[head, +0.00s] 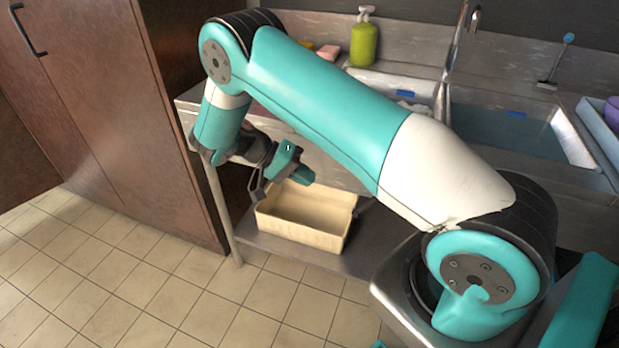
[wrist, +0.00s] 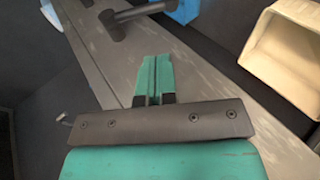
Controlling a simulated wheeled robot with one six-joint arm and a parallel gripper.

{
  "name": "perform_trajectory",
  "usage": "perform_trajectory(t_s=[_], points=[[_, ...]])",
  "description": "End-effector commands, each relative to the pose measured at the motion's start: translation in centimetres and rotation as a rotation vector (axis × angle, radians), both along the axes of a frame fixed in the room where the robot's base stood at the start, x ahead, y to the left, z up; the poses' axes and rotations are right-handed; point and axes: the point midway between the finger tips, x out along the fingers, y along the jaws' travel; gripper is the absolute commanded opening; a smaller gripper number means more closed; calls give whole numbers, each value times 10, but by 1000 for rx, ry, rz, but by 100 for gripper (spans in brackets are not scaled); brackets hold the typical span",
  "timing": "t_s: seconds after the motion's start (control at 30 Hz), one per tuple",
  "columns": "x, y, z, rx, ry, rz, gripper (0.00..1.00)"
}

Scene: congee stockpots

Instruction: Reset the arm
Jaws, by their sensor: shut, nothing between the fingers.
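My gripper (wrist: 152,80) shows its teal fingers pressed together in the wrist view, with nothing between them. In the head view my gripper (head: 292,168) hangs at the end of my bent arm, in front of the sink counter and above the lower shelf. It appears close over the back left part of a cream bin, but I cannot tell whether it touches anything. My arm crosses the middle of the head view and hides part of the counter.
The cream bin (head: 303,236) stands on the metal lower shelf (head: 280,249); the bin also shows in the wrist view (wrist: 287,55). A green soap bottle (head: 363,43) stands behind the sinks (head: 510,130). A brown cabinet (head: 110,110) is left. The tiled floor is clear.

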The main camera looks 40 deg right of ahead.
Motion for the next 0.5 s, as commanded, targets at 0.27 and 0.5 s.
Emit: perform_trajectory(t_s=[0.27, 0.5], points=[[0, 0, 0, 0, 0, 0, 0], [5, 6, 22, 84, -13, 63, 0]])
